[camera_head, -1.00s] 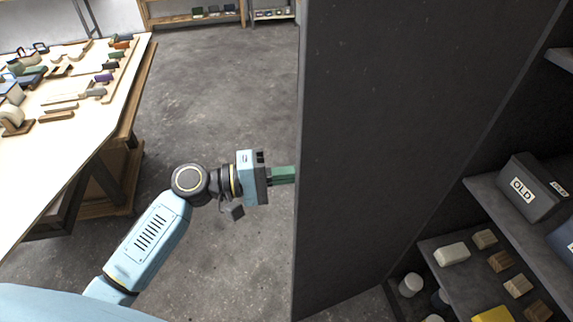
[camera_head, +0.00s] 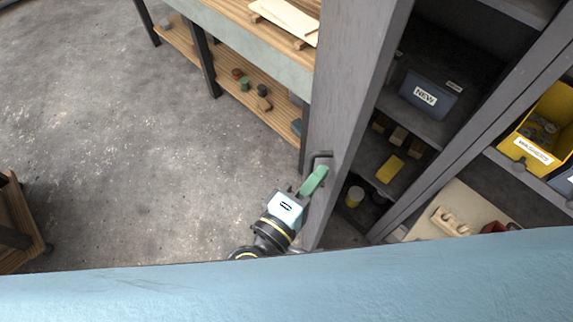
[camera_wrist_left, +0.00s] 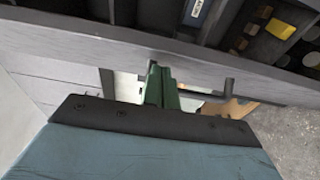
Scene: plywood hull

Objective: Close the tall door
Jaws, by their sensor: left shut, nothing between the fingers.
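The tall door (camera_head: 352,88) is a dark grey panel that stands open beside the cabinet shelves, seen nearly edge-on in the head view. It crosses the wrist view as a grey band (camera_wrist_left: 100,42). My left gripper (camera_head: 318,175) has green fingers, shut and empty, at the door's lower part near a dark handle-like piece (camera_head: 321,158). In the wrist view the fingers (camera_wrist_left: 158,72) point at the door panel, and a dark bar (camera_wrist_left: 215,93) shows beside them. I cannot tell whether the fingertips touch the door. My right gripper is not in view.
Cabinet shelves right of the door hold a bin labelled NEW (camera_head: 428,95), a yellow block (camera_head: 390,168) and a yellow bin (camera_head: 545,130). A wooden workbench (camera_head: 240,60) stands behind the door.

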